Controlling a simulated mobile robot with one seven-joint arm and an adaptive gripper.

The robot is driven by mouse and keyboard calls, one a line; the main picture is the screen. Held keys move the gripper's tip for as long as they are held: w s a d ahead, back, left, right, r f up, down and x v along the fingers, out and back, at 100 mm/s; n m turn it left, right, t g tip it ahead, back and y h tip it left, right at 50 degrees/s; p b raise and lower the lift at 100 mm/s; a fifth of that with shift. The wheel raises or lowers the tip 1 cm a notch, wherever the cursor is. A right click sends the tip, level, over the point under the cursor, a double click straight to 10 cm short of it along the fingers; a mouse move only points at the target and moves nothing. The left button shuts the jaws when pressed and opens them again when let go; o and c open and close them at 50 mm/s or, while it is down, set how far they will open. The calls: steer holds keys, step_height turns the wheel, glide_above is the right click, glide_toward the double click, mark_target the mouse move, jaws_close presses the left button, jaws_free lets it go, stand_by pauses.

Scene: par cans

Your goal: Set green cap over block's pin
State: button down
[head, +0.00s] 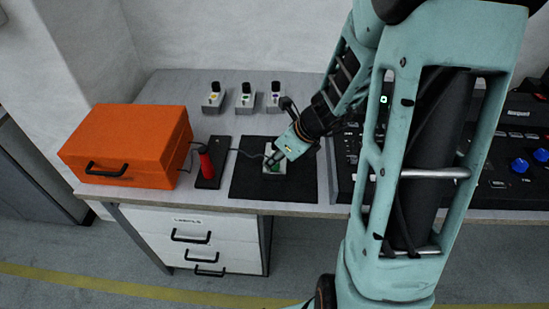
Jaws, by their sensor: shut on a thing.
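A small pale block (274,173) with a green patch stands on a black mat (245,181) near the table's front edge. My gripper (272,161) comes down from the upper right, tilted, with its fingertips right at the top of this block. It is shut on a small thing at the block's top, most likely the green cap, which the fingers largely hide. The block's pin is hidden too. I cannot tell whether the cap is around the pin, touching it or just above it.
An orange case (125,147) stands at the left. A red-handled tool (206,163) rests on a dark stand, with a cable. Three small blocks with dark tops (245,97) stand in a row behind. A black control console (500,165) fills the right side.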

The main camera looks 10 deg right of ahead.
steer(key=shift+f, duration=0.25)
steer(key=c, duration=1.7)
jaws_free()
steer(key=shift+r, duration=0.1)
